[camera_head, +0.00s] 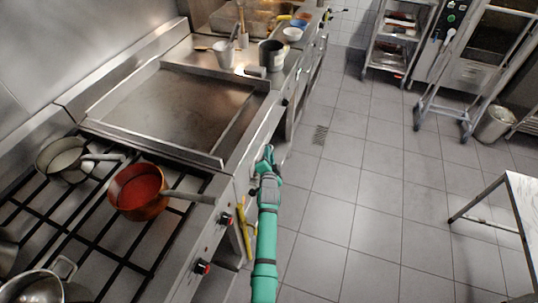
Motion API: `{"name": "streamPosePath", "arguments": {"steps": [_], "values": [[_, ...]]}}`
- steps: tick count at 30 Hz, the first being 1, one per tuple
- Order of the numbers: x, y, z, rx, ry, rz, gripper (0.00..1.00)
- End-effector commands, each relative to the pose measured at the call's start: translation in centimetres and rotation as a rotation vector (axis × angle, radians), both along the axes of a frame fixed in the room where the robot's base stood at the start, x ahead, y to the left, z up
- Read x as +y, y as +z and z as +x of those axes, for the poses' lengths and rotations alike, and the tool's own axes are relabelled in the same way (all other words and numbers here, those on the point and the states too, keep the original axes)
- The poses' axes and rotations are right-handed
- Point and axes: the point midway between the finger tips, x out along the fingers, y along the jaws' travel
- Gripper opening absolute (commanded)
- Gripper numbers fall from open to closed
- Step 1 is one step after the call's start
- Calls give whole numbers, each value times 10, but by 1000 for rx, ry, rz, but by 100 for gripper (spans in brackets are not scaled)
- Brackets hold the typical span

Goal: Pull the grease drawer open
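My arm is teal and reaches forward along the front of the cooking line. My gripper (266,155) is at its far end, against or just in front of the steel front panel below the griddle (172,108). The gripper is small and seen from behind and above, so I cannot tell whether its fingers are open or shut, or whether they touch anything. The grease drawer cannot be made out; the front of the griddle unit is seen at a steep angle and partly hidden by my arm and gripper.
A gas stove with a red-filled copper pan (138,190) and other pots stands at left; its red-marked knobs (202,267) face the aisle. A yellow bar (244,232) runs beside my arm. The tiled floor (375,200) to the right is clear up to a table (518,215).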

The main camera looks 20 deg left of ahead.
Motion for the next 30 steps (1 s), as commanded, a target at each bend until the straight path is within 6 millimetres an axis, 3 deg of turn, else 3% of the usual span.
{"name": "streamPosePath", "arguments": {"steps": [6,9,30], "values": [[0,0,0,0,0,0,15],[0,0,0,0,0,0,0],[0,-1,0,1,-1,0,0]]}}
